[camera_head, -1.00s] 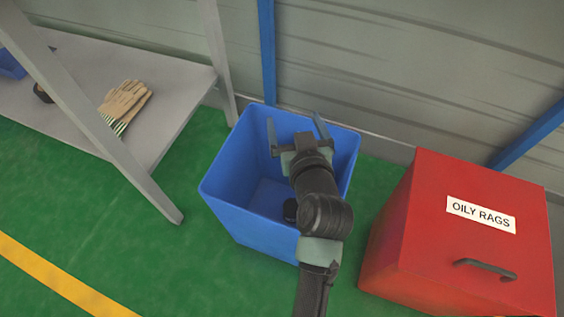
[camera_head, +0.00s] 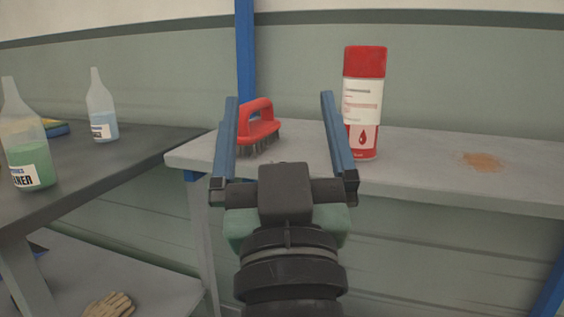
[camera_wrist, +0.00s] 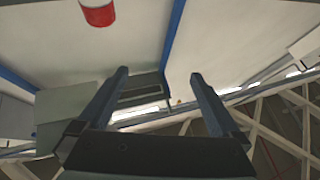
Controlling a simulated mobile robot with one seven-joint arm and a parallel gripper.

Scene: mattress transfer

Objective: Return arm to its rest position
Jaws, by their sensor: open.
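My gripper (camera_head: 283,100) is open and empty, raised in the middle of the head view with its two blue-grey fingers spread and pointing up. A red brush (camera_head: 261,124) with dark bristles on the bench shows behind and between the fingers. In the wrist view the open fingers of my gripper (camera_wrist: 158,80) point toward the upper wall and the roof beams, with nothing between them.
A light grey bench (camera_head: 430,165) carries a red and white spray can (camera_head: 364,103) and an orange-brown stain (camera_head: 482,161). A dark table (camera_head: 100,168) at left holds two spouted bottles, one with green liquid (camera_head: 27,150). Gloves (camera_head: 110,305) lie on the lower shelf.

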